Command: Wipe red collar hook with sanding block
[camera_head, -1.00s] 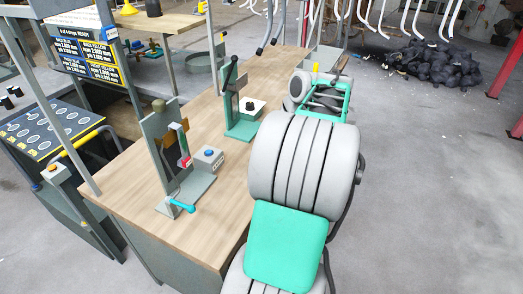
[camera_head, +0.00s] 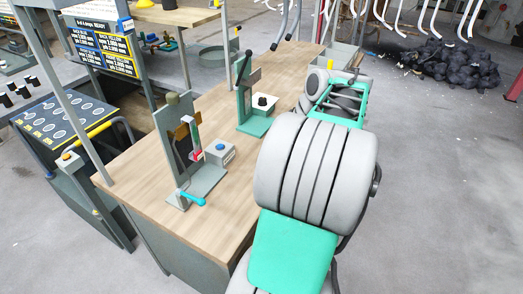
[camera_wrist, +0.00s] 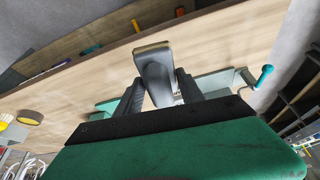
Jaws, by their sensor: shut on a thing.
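A small red hook (camera_head: 197,155) sits low on the front of the near upright grey fixture (camera_head: 172,130) on the bench. In the wrist view, my gripper (camera_wrist: 160,90) is shut on a grey block with a tan edge, which looks like the sanding block (camera_wrist: 154,72). The block is between the two dark fingers, above the wooden top. In the head view, my fingers and the block are hidden behind my arm, which reaches over the bench's right side, to the right of the hook and apart from it. I cannot make out the hook in the wrist view.
The near fixture has a cyan handle (camera_head: 192,199), and a grey button box (camera_head: 219,151) stands beside it. A green lever fixture (camera_head: 255,122) stands farther back. The wooden bench top (camera_head: 135,182) is bare at the front left. Dark sacks (camera_head: 455,65) lie on the floor.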

